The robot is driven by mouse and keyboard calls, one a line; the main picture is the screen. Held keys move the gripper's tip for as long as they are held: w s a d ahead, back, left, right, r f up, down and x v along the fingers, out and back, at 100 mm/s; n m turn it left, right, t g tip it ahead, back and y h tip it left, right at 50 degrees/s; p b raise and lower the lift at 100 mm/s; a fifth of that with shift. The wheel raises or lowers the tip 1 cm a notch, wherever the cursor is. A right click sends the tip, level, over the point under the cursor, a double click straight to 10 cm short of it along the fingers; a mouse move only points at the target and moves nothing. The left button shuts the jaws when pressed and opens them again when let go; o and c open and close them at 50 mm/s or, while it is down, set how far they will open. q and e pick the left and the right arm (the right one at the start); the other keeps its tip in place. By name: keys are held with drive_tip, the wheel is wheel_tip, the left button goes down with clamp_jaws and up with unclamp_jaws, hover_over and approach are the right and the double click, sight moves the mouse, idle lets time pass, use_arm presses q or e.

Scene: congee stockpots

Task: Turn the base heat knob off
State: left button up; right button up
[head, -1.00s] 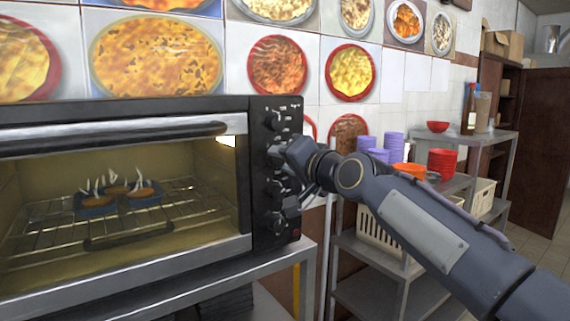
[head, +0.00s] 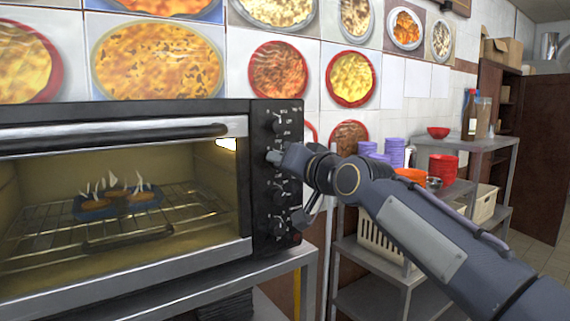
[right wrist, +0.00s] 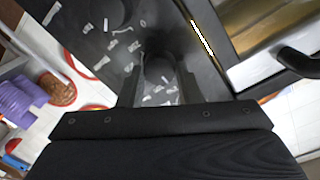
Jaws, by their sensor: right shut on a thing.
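The oven's black control panel (head: 293,235) carries a column of several knobs. The top knob (head: 277,125) and the lower knobs (head: 277,225) are in clear view; the labels are too small to read. My right gripper (head: 276,157) is at the second knob from the top, mostly hiding it in the head view. In the right wrist view, a dark round knob (right wrist: 158,68) sits between the two fingers of my right gripper (right wrist: 158,88), which are shut on it. I cannot read which knob is the base heat knob. My left gripper is not in view.
The oven door (head: 110,245) is shut, with a handle (head: 120,133) across its top. Inside, a blue dish (head: 95,210) with food sits on a rack. To the right, shelves (head: 385,245) hold purple and red bowls (head: 443,166). My right arm passes before the shelves.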

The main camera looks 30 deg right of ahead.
drive_tip(key=shift+f, duration=0.1)
drive_tip(key=o, duration=1)
drive_tip(key=s, duration=0.2)
drive_tip(key=s+b, duration=0.1)
drive_tip(key=s, duration=0.4)
drive_tip(key=shift+s+d+r+b, duration=0.2)
drive_tip(key=shift+s+r+b, duration=0.05)
drive_tip(key=shift+s+b, duration=0.15)
drive_tip(key=s+a+f+n+g+y, duration=0.1)
drive_tip(key=s+a+f+g, duration=0.3)
drive_tip(key=s+f, duration=0.3)
drive_tip(key=s+a+f+n+g+y+p, duration=0.1)
drive_tip(key=s+a+f+g, duration=0.3)
drive_tip(key=f, duration=1.4)
drive_tip(key=s+a+f+n+g+p, duration=0.1)
drive_tip(key=s+a+f+n+g, duration=0.1)
drive_tip(key=s+f, duration=0.7)
drive_tip(key=shift+s+a+f+g+y, duration=0.15)
drive_tip(key=shift+a+f+g, duration=0.15)
drive_tip(key=shift+f, duration=0.45)
drive_tip(key=shift+s+a+f+g+y, duration=0.1)
drive_tip(key=shift+a+f+g, duration=0.2)
drive_tip(key=shift+f, duration=0.45)
drive_tip(key=shift+s+a+f+g+y, duration=0.15)
drive_tip(key=shift+a+f+g, duration=0.15)
drive_tip(key=shift+f, duration=0.45)
